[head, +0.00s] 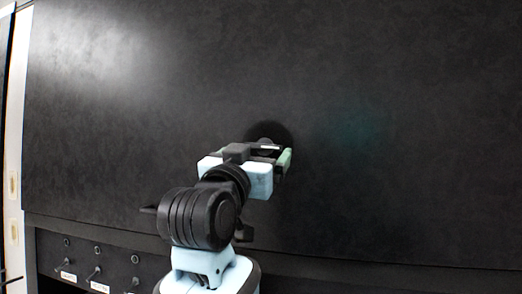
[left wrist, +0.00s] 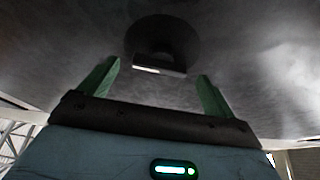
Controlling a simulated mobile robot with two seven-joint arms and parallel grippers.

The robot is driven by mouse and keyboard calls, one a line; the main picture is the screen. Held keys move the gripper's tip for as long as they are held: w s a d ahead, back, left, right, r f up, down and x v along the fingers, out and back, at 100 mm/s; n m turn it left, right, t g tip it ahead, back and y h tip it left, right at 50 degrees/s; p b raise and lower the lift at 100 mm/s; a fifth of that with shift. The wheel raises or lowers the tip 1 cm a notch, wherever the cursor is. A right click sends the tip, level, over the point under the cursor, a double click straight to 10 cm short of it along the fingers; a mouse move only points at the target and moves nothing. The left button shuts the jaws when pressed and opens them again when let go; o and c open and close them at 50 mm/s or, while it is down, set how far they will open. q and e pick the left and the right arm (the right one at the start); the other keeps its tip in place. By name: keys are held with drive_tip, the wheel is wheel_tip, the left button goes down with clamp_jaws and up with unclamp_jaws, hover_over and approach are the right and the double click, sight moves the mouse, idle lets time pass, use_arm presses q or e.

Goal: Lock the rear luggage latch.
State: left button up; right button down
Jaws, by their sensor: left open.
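The rear luggage latch (head: 267,131) is a dark round disc on a large black panel, partly hidden behind my left gripper in the head view. In the left wrist view the latch (left wrist: 160,36) shows its round base and a bar-like handle (left wrist: 158,63) with a pale strip on its edge, lying crosswise. My left gripper (head: 268,157) is in front of the latch. In the left wrist view its two green fingers (left wrist: 158,70) are apart, one on either side of the handle. Nothing is seen gripped; whether the fingers reach around the handle, I cannot tell. My right gripper is not in view.
The black panel (head: 400,110) fills most of the head view and is bare around the latch. Below its lower edge, at bottom left, is a dark strip with several small switches and white labels (head: 99,287). A pale upright edge (head: 14,190) stands at the far left.

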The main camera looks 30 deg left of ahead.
sight(264, 147)
use_arm(q)
drive_tip(key=shift+x, duration=1.5)
drive_tip(key=c, duration=1)
drive_tip(key=shift+n+y, duration=0.6)
drive_tip(key=shift+n, duration=0.4)
drive_tip(key=o, duration=1)
drive_tip(key=shift+s, duration=0.15)
